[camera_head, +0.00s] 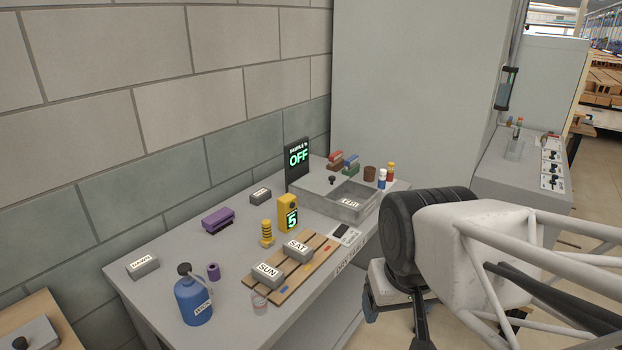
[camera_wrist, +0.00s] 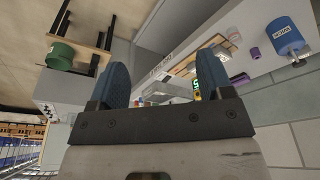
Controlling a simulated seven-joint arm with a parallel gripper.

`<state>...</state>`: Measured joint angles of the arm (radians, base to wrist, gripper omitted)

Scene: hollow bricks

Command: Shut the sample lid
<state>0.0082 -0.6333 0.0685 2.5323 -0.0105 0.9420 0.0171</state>
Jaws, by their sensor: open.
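A grey box (camera_head: 375,206) with a label on its front stands at the back right of the table. Its right part is an open basin. A flat grey lid (camera_head: 318,187) with a black knob (camera_head: 332,180) lies over its left part, apparently drawn aside. My gripper (camera_wrist: 166,75) is open and empty in the wrist view, two blue fingers apart. In the head view it hangs low, in front of the table's right edge, away from the lid and partly hidden by my arm.
Colored blocks (camera_head: 344,163) and small bottles (camera_head: 386,175) stand just behind the basin. A yellow counter (camera_head: 288,214), a wooden board (camera_head: 290,275) with labelled grey blocks, a purple block (camera_head: 218,220) and a blue bottle (camera_head: 193,302) fill the rest. A wall (camera_head: 150,120) runs behind.

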